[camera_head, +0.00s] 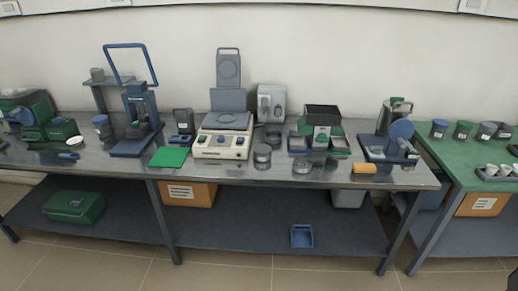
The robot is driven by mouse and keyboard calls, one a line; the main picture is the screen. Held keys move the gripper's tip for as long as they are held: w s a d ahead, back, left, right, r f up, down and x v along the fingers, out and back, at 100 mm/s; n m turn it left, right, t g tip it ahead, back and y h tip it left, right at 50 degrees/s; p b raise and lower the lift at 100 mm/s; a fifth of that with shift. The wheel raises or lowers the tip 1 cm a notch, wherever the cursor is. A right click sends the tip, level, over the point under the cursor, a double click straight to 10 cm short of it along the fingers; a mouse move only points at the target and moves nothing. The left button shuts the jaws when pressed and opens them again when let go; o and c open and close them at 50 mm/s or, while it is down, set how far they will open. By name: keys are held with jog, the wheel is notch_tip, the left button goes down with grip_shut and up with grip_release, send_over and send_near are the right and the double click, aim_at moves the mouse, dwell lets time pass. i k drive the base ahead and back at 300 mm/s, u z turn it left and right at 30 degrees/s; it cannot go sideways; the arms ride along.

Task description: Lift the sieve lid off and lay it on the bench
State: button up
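A short grey cylindrical stack (262,156) stands near the front edge of the metal bench (215,178), right of a cream instrument. It looks like a sieve stack, but its lid is too small to tell apart. A lower round grey piece (302,166) sits to its right on the bench. I cannot tell for sure which of these is the sieve. My gripper is not in view.
A cream instrument (222,145) with a raised grey lid stands left of the stack. A green-topped table (448,160) adjoins on the right.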

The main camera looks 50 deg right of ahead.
aim_at(261, 150)
jog(key=i, duration=0.95)
jog(key=z, duration=0.05)
